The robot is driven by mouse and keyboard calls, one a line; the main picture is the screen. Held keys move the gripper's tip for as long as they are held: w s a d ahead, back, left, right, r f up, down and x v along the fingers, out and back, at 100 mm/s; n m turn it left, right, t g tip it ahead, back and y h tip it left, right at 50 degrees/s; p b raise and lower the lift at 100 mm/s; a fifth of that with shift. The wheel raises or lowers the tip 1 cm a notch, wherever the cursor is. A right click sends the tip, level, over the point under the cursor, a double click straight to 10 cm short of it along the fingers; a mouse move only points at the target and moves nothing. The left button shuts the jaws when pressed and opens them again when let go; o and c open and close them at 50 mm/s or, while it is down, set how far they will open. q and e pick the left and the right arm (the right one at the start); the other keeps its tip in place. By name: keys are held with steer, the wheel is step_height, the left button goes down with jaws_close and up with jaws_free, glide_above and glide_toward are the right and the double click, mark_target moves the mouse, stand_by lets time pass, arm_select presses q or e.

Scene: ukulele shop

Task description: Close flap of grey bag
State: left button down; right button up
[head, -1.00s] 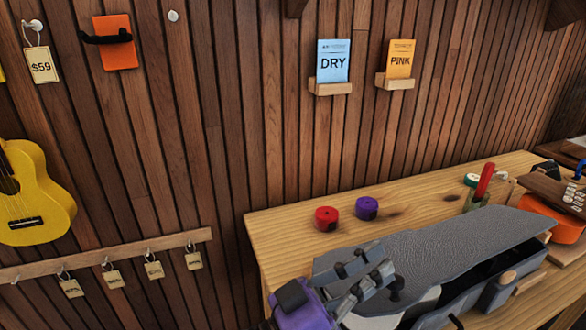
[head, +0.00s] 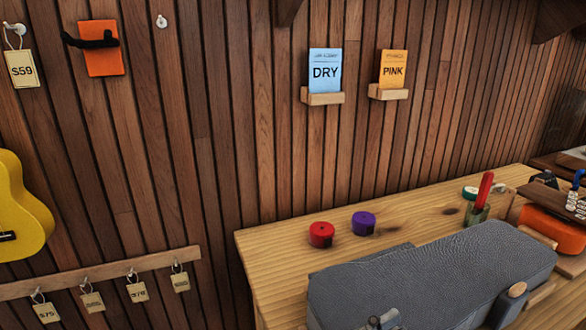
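The grey bag (head: 430,270) lies on the wooden counter at the lower right of the head view. Its broad textured grey flap faces up, and no dark opening shows along its front edge. A tan wooden button (head: 517,290) sits on a grey strap at the bag's front right. A small dark grey piece with a round dark end (head: 386,319) shows at the bottom edge; I cannot tell if it is a strap or a fingertip. The bag's lower front is cut off by the frame. Neither gripper can be made out.
A red roll (head: 321,234) and a purple roll (head: 363,223) lie on the wooden counter (head: 290,255) behind the bag. A red-handled tool (head: 484,190) stands in a green holder. An orange case (head: 553,229) is at the right.

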arm_select(q)
steer(key=shift+f, duration=0.25)
step_height(320, 180, up, 5)
steer(key=p, duration=0.4)
steer(key=b+v, duration=0.2)
steer(key=v, duration=0.8)
steer(key=shift+f, duration=0.2)
arm_select(e)
steer(key=shift+v, duration=0.9)
steer(key=shift+w+r, duration=0.1)
steer(key=shift+w, duration=0.05)
